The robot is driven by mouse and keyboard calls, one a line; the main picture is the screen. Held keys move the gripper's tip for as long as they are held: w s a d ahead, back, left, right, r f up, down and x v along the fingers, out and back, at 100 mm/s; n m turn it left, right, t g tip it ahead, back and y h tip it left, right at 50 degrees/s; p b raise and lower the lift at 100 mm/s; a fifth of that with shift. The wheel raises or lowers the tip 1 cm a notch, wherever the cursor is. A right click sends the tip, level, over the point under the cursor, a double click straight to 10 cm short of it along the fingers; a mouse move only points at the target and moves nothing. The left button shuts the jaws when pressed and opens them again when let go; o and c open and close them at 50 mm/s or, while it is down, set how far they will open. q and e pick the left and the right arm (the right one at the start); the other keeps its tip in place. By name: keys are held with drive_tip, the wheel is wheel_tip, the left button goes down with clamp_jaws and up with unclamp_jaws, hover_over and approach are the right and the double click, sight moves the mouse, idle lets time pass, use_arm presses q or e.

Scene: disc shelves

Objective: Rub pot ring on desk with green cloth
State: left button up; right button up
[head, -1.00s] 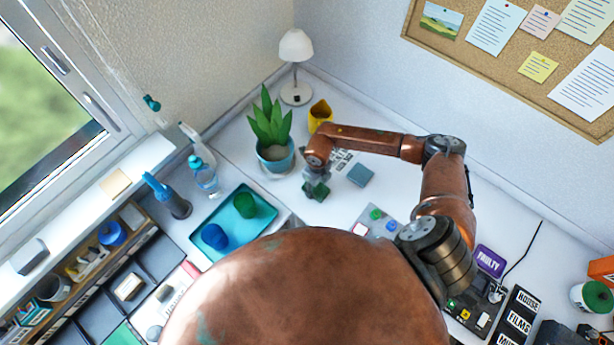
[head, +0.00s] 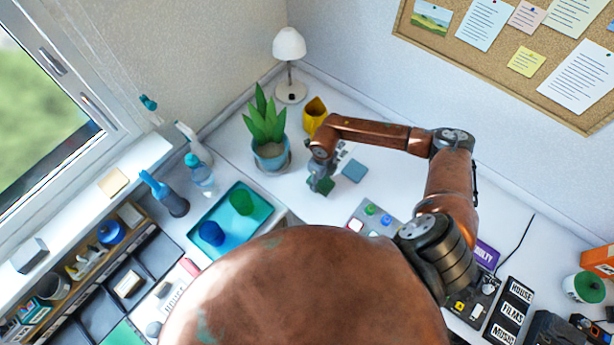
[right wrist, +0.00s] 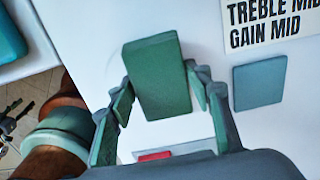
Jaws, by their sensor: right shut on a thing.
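The green cloth is a thick folded pad; it shows in the head view (head: 320,187) and the right wrist view (right wrist: 157,75). My right gripper (head: 322,172) is shut on it and holds it at the white desk (head: 300,205), right of the potted plant. In the wrist view the cloth is between the fingers of the gripper (right wrist: 160,100). I cannot tell whether it presses on the desk. The pot ring is not clearly visible; the cloth and gripper may cover it. The plant's blue pot (head: 271,158) stands at the back left. My left gripper is not in view.
A blue-grey square (head: 354,171) lies just right of the cloth. A teal tray (head: 262,207) with blue and green cups is at left. A button panel (head: 372,218) lies nearer, to the right.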

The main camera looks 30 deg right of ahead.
wheel_tip(320, 180, up, 3)
drive_tip(key=shift+s+f+p, duration=0.15)
drive_tip(key=shift+p, duration=0.55)
wheel_tip(320, 180, up, 2)
drive_tip(key=shift+p, duration=0.6)
drive_tip(key=shift+r, duration=0.3)
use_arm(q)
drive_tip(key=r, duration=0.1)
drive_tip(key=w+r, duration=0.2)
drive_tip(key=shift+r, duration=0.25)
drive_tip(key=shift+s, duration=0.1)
